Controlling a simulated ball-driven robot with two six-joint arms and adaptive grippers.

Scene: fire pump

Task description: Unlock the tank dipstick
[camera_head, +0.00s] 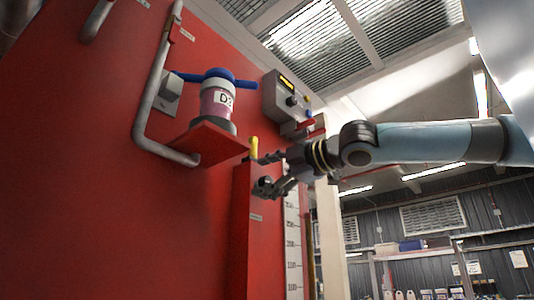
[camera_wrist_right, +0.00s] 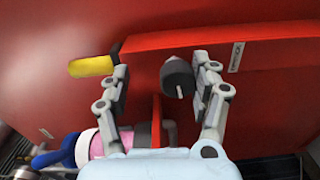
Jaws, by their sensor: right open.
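A yellow handle (camera_head: 254,147) sticks up at the top edge of a narrow red column (camera_head: 243,215) on the red tank. It also shows in the right wrist view (camera_wrist_right: 90,66), just outside the left finger. A dark rounded knob (camera_wrist_right: 178,75) with a small grey pin shows between the fingers in the right wrist view. I cannot tell which of these is the dipstick's lock. My right gripper (camera_head: 263,172) is open beside the column, fingers pointing at it. Its spread fingers show in the wrist view (camera_wrist_right: 162,78), with no clear contact on the knob. My left gripper is out of view.
A pink bottle (camera_head: 217,100) with a blue handle stands on a red shelf (camera_head: 205,142), left of the gripper. A grey pipe (camera_head: 143,115) bends around it. A grey control box (camera_head: 287,99) sits above the gripper. A scale strip (camera_head: 292,240) runs below.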

